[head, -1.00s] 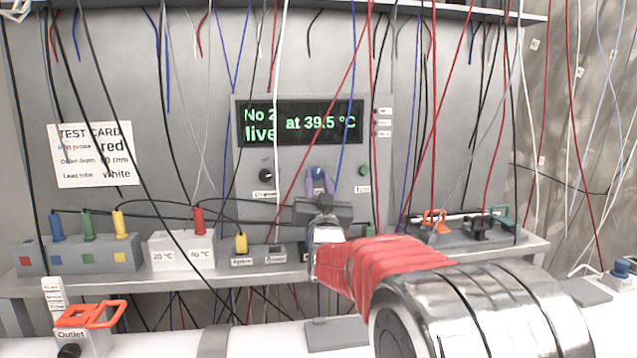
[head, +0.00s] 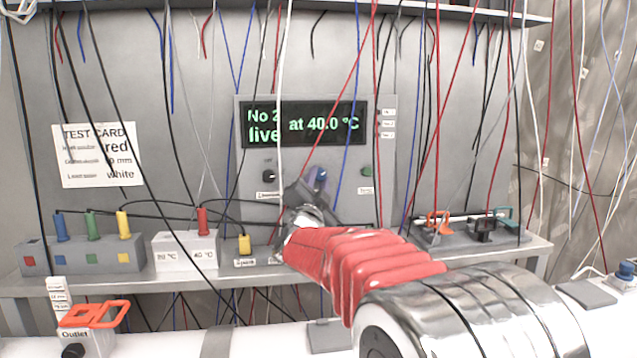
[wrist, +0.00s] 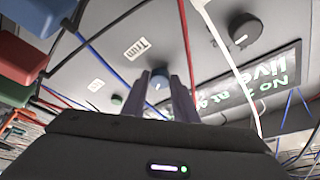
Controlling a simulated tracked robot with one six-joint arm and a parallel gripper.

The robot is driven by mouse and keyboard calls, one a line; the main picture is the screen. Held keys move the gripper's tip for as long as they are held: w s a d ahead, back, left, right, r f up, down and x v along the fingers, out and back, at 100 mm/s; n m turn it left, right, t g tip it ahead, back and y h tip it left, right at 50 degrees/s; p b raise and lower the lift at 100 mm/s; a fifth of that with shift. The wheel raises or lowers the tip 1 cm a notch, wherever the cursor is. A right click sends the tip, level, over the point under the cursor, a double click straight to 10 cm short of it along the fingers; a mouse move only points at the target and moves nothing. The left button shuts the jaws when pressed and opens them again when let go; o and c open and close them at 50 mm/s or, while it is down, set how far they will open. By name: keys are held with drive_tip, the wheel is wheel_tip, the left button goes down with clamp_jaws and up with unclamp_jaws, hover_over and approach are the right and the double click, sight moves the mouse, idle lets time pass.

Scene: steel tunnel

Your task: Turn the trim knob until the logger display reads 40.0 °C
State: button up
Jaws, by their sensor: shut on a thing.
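The logger display (head: 303,124) is a black screen with green text on a grey panel. It reads "No 2 live at 40.0 °C". The blue trim knob (head: 321,173) is below the display, partly hidden by my gripper (head: 318,184). In the wrist view the trim knob (wrist: 158,80) lies between the two purple fingers of my gripper (wrist: 163,92), beside the "Trim" label (wrist: 136,48). My gripper is shut on the knob and rolled at a tilt in the head view.
A black knob (head: 269,176) is left of the trim knob and a green knob (head: 366,172) is right of it. Loose coloured wires hang in front of the panel. Several plugs and a 20/40 °C block (head: 186,252) stand on the shelf below.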

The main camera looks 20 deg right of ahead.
drive_tip(key=shift+d+f, duration=0.1)
drive_tip(key=shift+d, duration=0.05)
drive_tip(key=o, duration=1.1)
drive_tip(key=shift+c, duration=0.2)
drive_tip(key=v, duration=1.4)
